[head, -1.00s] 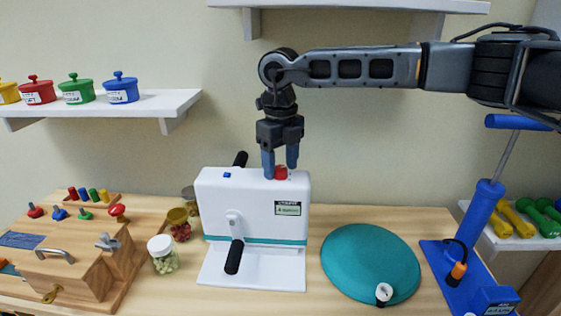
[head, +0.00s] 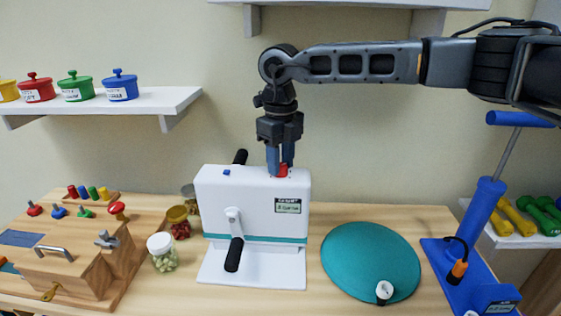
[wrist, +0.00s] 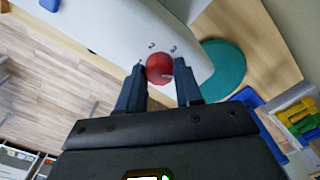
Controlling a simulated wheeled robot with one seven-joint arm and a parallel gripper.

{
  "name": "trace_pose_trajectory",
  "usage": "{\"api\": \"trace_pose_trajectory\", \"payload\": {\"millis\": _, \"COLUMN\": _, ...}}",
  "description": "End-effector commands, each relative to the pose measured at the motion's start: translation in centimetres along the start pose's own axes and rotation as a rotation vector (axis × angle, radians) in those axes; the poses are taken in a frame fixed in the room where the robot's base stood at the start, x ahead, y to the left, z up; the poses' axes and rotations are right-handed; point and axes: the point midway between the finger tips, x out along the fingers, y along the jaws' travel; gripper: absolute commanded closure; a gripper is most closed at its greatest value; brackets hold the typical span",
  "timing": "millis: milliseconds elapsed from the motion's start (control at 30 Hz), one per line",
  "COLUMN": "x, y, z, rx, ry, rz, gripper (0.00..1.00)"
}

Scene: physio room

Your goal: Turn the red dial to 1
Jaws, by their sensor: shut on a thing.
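The red dial (head: 283,171) sits on top of the white crank machine (head: 215,192), near its right end. My gripper (head: 281,165) points straight down from above, its two blue fingers closed on the dial. In the wrist view the round red dial (wrist: 158,67) lies between the fingertips of my gripper (wrist: 160,70), one on each side. The numerals 2 and 3 show on the white top beyond the dial. A pale mark shows on the dial's near right side, close to the right finger. The numeral 1 is not clearly readable.
The machine has black-handled cranks (head: 235,254) and a small label display (head: 288,206). A teal disc (head: 365,258) and blue pump (head: 480,215) stand to the right. Jars (head: 162,252) and a wooden latch box (head: 75,275) stand to the left. A shelf (head: 395,4) hangs above.

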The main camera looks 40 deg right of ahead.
Motion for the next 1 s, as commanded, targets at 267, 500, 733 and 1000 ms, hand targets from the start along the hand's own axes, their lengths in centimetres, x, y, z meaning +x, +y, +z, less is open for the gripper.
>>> {"api": "trace_pose_trajectory", "payload": {"millis": 267, "x": 0.28, "y": -0.03, "z": 0.06, "rx": -0.198, "ry": -0.002, "rz": -0.003, "gripper": 0.96}}
{"api": "trace_pose_trajectory", "payload": {"millis": 500, "x": 0.27, "y": 0.0, "z": 0.04, "rx": -0.425, "ry": -0.001, "rz": -0.002, "gripper": 0.96}}
{"api": "trace_pose_trajectory", "payload": {"millis": 733, "x": 0.22, "y": 0.0, "z": 0.03, "rx": -0.643, "ry": -0.001, "rz": -0.002, "gripper": 0.96}}
{"api": "trace_pose_trajectory", "payload": {"millis": 1000, "x": 0.15, "y": 0.0, "z": 0.03, "rx": -0.899, "ry": -0.001, "rz": -0.001, "gripper": 0.96}}
